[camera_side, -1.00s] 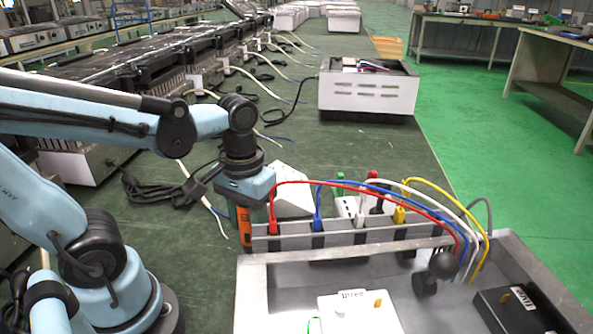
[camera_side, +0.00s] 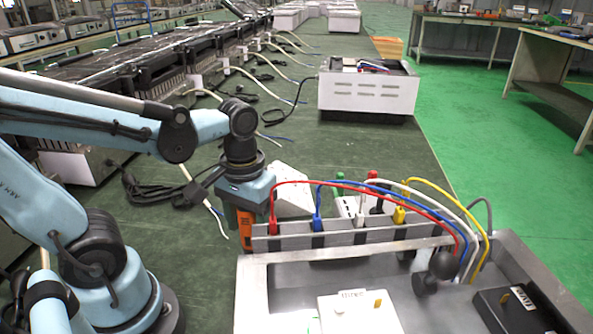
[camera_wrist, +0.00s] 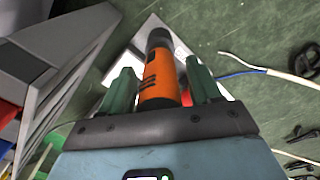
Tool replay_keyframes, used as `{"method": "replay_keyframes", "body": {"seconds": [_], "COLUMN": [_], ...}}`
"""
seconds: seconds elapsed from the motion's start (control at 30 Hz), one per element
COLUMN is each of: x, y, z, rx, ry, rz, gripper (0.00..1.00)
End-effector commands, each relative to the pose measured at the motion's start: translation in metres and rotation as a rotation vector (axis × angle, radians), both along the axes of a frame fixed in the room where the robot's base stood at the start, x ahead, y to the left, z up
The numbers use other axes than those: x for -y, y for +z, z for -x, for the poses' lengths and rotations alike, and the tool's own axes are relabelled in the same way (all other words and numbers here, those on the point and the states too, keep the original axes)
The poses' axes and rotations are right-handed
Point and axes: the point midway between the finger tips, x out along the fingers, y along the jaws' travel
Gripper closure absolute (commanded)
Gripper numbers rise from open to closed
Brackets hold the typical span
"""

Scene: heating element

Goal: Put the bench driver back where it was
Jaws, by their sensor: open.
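The bench driver, with an orange and black body (camera_wrist: 158,78), lies between the two green fingers of my gripper (camera_wrist: 161,85) in the wrist view. The fingers are open, with a gap visible on each side of the driver. In the side view my gripper (camera_side: 246,195) points down behind the left end of the metal tray's lead rack. An orange part of the driver (camera_side: 246,230) shows below it. The fingertips and the driver's lower end are hidden there, so I cannot tell what it rests on.
A metal tray (camera_side: 250,300) with red, blue, white and yellow leads stands right of my gripper. A white wedge-shaped object (camera_side: 292,188) sits just behind it. Loose cables (camera_side: 215,215) lie to the left. A white-sided unit (camera_side: 368,95) stands farther back on the green bench.

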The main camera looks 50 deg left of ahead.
Motion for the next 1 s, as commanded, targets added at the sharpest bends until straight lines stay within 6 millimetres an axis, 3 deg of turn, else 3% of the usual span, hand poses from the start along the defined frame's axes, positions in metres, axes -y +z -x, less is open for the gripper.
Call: {"method": "replay_keyframes", "body": {"seconds": [0.27,0.8,1.0], "x": [0.0,0.0,0.0], "y": [0.02,0.099,0.12], "z": [0.0,0.0,0.0], "rx": [0.0,0.0,0.0], "ry": [0.0,0.0,0.0], "rz": [0.0,0.0,0.0], "gripper": [0.37,0.37,0.37]}}
